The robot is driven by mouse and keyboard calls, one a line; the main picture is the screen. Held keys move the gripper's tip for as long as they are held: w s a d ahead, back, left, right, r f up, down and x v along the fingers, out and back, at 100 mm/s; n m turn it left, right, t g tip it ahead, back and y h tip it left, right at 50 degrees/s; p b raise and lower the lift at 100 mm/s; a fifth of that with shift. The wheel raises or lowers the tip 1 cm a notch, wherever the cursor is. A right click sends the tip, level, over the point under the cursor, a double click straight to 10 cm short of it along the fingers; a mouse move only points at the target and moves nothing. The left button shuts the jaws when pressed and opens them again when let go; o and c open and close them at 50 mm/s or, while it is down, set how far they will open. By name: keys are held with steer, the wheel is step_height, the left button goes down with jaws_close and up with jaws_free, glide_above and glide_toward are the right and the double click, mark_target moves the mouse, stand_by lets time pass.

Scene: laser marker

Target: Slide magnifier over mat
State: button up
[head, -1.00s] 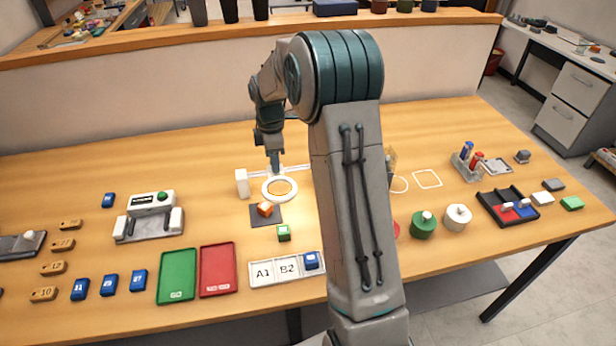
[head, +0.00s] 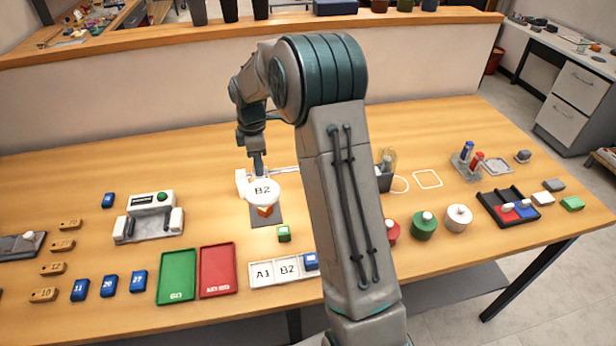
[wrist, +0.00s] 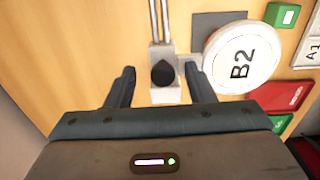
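The magnifier's round white-rimmed lens (head: 262,192) lies over part of the dark grey mat (head: 270,221) and shows a large "B2". In the wrist view the lens (wrist: 241,57) covers one side of the mat (wrist: 212,22). An orange block (head: 265,211) on the mat shows below the lens in the head view. The slider's black knob (wrist: 162,74) is by the white end block (wrist: 165,96) of the twin rails (wrist: 159,20). My gripper (wrist: 160,74) has its fingers apart on either side of the knob, with a visible gap on the left. My gripper (head: 259,174) is low behind the lens.
A green cube (head: 284,233) and a white tray (head: 262,273) marked A1 and B2 are in front of the mat. Green (head: 177,276) and red (head: 218,270) trays lie nearby. A grey device (head: 150,215) stands left.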

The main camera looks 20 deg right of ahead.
mark_target(265, 184)
steer(key=shift+s+f, duration=0.2)
steer(key=shift+f, duration=0.25)
steer(key=shift+s+f, duration=0.2)
steer(key=shift+f, duration=0.25)
steer(key=shift+w+r+p, duration=0.15)
steer(key=shift+r+p, duration=1.15)
steer(key=shift+r, duration=0.55)
steer(key=shift+w+r+p, duration=0.15)
steer(key=shift+r+p, duration=1.15)
steer(key=shift+r, duration=0.55)
steer(key=shift+s+r, duration=0.1)
steer(key=shift+r, duration=0.05)
steer(key=s+r+m+t, duration=0.1)
steer(key=s+r+m, duration=0.2)
steer(key=s, duration=0.7)
steer(key=s+r+m+t, duration=0.1)
steer(key=s+r+m, duration=0.3)
steer(key=s+m, duration=0.3)
steer(key=s+r+m+t, duration=0.1)
steer(key=s+r+m, duration=0.2)
steer(key=s, duration=1)
steer(key=m, duration=0.2)
steer(key=shift+a+r+m, duration=0.15)
steer(key=shift+r+m, duration=0.25)
